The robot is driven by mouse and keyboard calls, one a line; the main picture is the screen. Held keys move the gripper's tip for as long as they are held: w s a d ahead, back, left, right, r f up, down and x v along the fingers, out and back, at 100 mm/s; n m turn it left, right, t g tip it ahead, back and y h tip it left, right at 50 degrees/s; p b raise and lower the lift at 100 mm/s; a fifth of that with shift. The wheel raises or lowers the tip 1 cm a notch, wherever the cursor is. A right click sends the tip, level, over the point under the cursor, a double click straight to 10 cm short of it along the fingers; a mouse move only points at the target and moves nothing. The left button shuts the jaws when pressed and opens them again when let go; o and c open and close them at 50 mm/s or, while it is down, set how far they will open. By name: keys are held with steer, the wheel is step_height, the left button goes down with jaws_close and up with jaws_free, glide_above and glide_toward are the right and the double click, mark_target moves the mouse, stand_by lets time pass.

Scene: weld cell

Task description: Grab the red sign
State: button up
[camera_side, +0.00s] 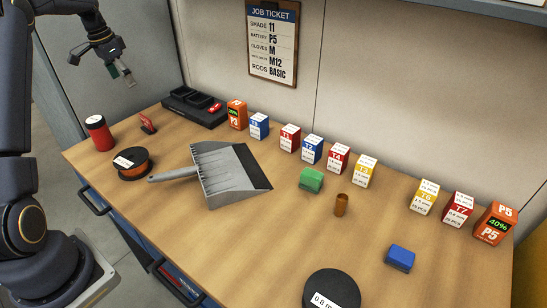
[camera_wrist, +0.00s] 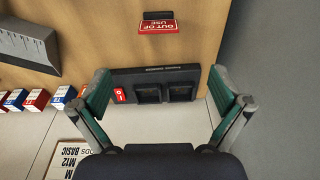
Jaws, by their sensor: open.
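The red sign (camera_side: 148,122) is a small standing sign near the far left of the bench, between a red can and a black charger. In the wrist view the sign (camera_wrist: 158,24) shows at the top middle and reads "OUT OF USE" upside down. My gripper (camera_side: 122,74) is open and empty, above and behind the sign at the upper left of the side view. In the wrist view its two green-padded fingers (camera_wrist: 160,92) are spread wide, with the charger seen between them and the sign beyond their tips.
The black charger (camera_side: 195,106) stands close to the sign at the back edge. The red can (camera_side: 98,134) and an orange-black spool (camera_side: 132,164) are on its other side. A grey dustpan (camera_side: 222,176) lies mid-bench. Several small boxes (camera_side: 312,149) line the wall, under a job ticket (camera_side: 272,42).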

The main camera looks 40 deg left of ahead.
glide_toward(144, 117)
steer(key=f, duration=0.5)
steer(key=shift+w+a+f, duration=0.15)
steer(key=shift+w, duration=0.2)
steer(key=shift+w+f, duration=0.2)
steer(key=shift+f, duration=0.7)
steer(key=shift+w+f, duration=0.2)
steer(key=shift+f, duration=0.65)
steer(key=shift+w+f, duration=0.2)
steer(key=shift+f, duration=0.7)
steer(key=c, duration=1.1)
